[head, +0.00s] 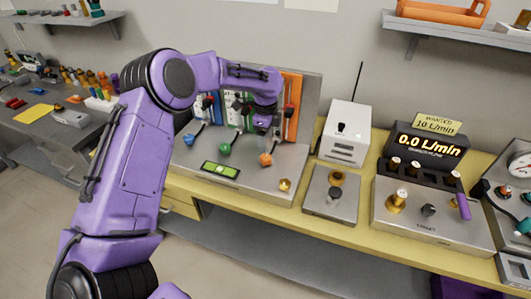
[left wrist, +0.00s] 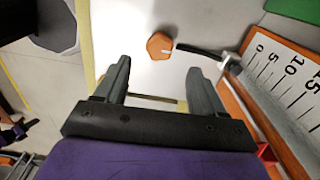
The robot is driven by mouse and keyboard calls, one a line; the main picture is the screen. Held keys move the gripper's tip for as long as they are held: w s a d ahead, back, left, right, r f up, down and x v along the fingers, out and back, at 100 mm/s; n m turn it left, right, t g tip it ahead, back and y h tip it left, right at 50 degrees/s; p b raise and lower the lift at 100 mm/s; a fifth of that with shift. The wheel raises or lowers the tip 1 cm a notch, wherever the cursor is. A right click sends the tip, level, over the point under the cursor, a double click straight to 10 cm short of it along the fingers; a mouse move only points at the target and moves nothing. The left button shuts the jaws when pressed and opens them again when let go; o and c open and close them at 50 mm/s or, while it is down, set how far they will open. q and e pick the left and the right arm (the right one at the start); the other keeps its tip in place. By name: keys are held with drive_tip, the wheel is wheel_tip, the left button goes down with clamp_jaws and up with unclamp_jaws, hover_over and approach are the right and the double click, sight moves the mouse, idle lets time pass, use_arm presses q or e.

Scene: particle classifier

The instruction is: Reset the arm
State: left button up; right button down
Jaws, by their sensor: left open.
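My purple left arm reaches in from the left in the head view, bent at the elbow. Its gripper (head: 263,128) hangs in front of the orange flowmeter panel (head: 292,95). In the left wrist view the two grey fingers (left wrist: 159,70) are apart with nothing between them. An orange knob (left wrist: 160,45) lies just beyond the fingertips, apart from them; in the head view the orange knob (head: 265,159) is below the gripper. My right gripper is not in view.
Blue (head: 188,139) and green (head: 224,149) knobs stand left of the orange one on the same metal stand. To the right are a white box (head: 345,133) and a display reading 0.0 L/min (head: 428,147). A shelf (head: 459,29) hangs above right.

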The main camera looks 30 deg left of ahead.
use_arm(q)
wheel_tip(320, 180, up, 2)
drive_tip(key=shift+r, duration=0.15)
idle(0.4)
